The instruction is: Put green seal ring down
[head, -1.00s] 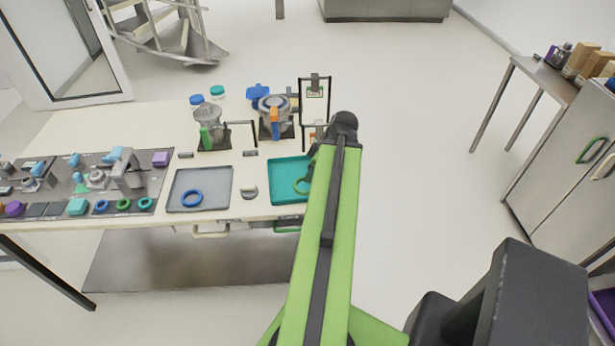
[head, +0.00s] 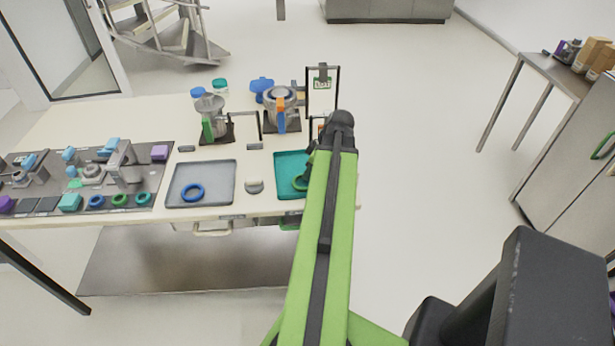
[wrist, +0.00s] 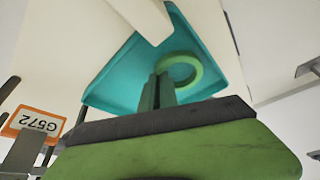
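The green seal ring (wrist: 196,75) shows in the wrist view at the tips of my gripper (wrist: 158,78). The two narrow fingers are close together and appear shut on the ring's near left side. Behind the ring lies the teal tray (wrist: 115,82). In the head view the ring (head: 298,184) shows over the teal tray (head: 287,165), partly hidden by my green arm. Whether the ring touches the tray floor cannot be told. My fingertips are hidden behind the arm in the head view.
Left of the teal tray is a grey tray (head: 217,172) with a blue ring (head: 193,192). Blenders or jugs (head: 282,105) and a framed stand (head: 322,88) stand behind. A dark panel (head: 45,180) with several parts lies left. An orange-framed label (wrist: 36,122) shows in the wrist view.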

